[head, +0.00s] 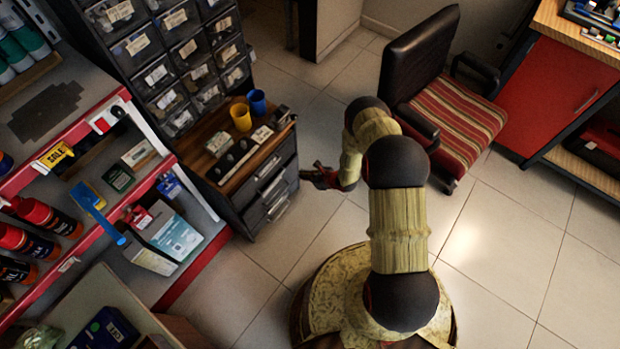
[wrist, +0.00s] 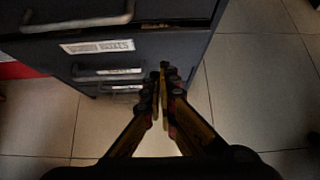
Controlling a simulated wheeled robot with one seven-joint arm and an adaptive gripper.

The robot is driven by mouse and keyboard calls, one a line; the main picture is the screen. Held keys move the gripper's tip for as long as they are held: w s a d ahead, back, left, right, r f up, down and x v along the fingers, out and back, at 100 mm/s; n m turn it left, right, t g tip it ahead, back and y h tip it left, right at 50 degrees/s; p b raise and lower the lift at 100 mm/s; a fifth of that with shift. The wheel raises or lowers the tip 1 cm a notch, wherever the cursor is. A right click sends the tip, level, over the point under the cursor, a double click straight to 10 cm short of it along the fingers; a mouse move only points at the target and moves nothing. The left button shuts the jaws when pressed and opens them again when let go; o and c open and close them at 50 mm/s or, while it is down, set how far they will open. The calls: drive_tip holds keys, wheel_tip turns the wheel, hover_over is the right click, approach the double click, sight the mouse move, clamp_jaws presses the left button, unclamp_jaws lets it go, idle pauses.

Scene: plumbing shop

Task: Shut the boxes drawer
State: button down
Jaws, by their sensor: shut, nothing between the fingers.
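The dark grey drawer unit (head: 243,201) stands under the small-parts bins, with several handled drawers on its front. In the wrist view, a drawer front with a bar handle (wrist: 82,22) and a white label (wrist: 97,47) fills the upper left. The label's last word looks like "BOXES", but the print is blurred. Lower handles (wrist: 108,77) show beneath it. I cannot tell how far any drawer stands out. My gripper (head: 322,177) is just right of the drawer fronts, apart from them. In the wrist view its fingers (wrist: 163,72) are shut and empty, by the unit's right edge.
A yellow cup (head: 241,117) and a blue cup (head: 257,102) stand on the unit's wooden top. A striped chair (head: 455,120) is behind my arm. Red-edged shelves (head: 150,190) stand left of the unit. Tiled floor (head: 310,232) is clear in front of the drawers.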

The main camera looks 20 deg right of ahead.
sight(288, 167)
drive_tip(key=shift+w+a+f+b, duration=0.25)
drive_tip(key=shift+w+a, duration=0.25)
drive_tip(key=shift+w, duration=0.3)
drive_tip(key=shift+w+a+f+b, duration=0.25)
drive_tip(key=shift+w+a, duration=0.3)
drive_tip(key=shift+w, duration=0.2)
drive_tip(key=shift+w+a+f+b, duration=0.25)
drive_tip(key=shift+w+a, duration=0.25)
drive_tip(key=shift+w, duration=0.3)
drive_tip(key=shift+w+a+b, duration=0.75)
drive_tip(key=shift+w+b, duration=0.05)
drive_tip(key=shift+w, duration=0.3)
